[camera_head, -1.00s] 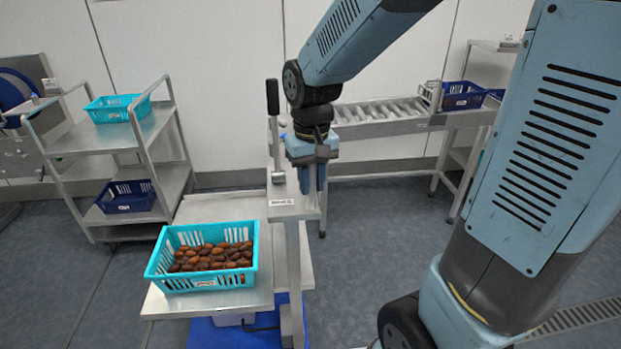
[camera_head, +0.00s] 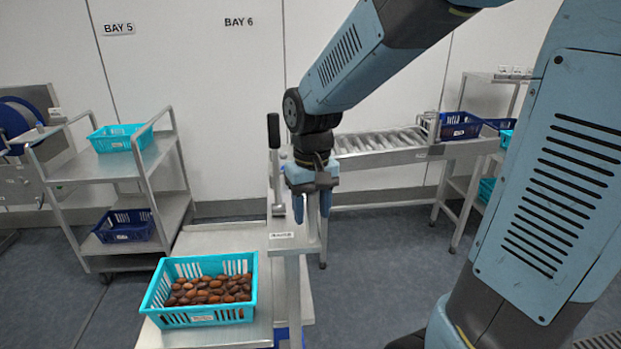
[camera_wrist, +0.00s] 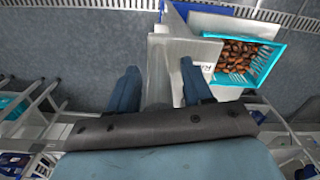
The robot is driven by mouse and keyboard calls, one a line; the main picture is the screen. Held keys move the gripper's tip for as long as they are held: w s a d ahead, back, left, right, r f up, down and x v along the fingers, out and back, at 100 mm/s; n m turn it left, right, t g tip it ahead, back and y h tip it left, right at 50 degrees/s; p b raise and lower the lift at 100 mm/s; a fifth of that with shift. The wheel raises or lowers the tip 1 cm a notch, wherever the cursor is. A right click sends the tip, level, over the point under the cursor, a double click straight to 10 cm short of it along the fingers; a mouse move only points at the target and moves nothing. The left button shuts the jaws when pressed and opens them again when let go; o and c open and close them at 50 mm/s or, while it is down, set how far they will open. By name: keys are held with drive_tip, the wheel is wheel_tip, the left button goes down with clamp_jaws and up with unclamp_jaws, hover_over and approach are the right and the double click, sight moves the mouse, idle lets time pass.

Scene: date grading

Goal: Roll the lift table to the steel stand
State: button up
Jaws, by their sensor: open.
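The lift table appears to be the steel-topped unit (camera_head: 215,240) at lower centre, with an upright post at its right. A turquoise crate (camera_head: 205,317) full of brown dates stands on it; the crate also shows in the wrist view (camera_wrist: 270,62). A labelled steel plate (camera_head: 285,236) tops the post, below a black-handled lever (camera_head: 273,130). My gripper (camera_head: 311,218) points down beside this plate, fingers apart, with nothing seen held. In the wrist view my gripper (camera_wrist: 158,72) has its fingers over the post area; contact is unclear. I cannot tell surely which unit is the steel stand.
A two-shelf steel trolley (camera_head: 110,170) with turquoise and dark blue crates stands at left. A roller conveyor (camera_head: 380,142) runs along the back wall, with a blue crate (camera_head: 455,125) at its right end. Grey floor is open right of the lift table.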

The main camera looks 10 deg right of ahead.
wheel_tip(320, 180, up, 12)
drive_tip(key=shift+r, duration=0.2)
idle(0.4)
drive_tip(key=s+d+m+t, duration=0.1)
drive_tip(key=s+d+t, duration=0.4)
drive_tip(key=s+d, duration=0.5)
drive_tip(key=shift+f+m, duration=0.3)
drive_tip(key=shift+m, duration=0.1)
drive_tip(key=shift+s+d+f+t, duration=0.1)
drive_tip(key=shift+s+d+t, duration=0.15)
drive_tip(key=shift+d+t, duration=0.05)
drive_tip(key=shift+c, duration=0.7)
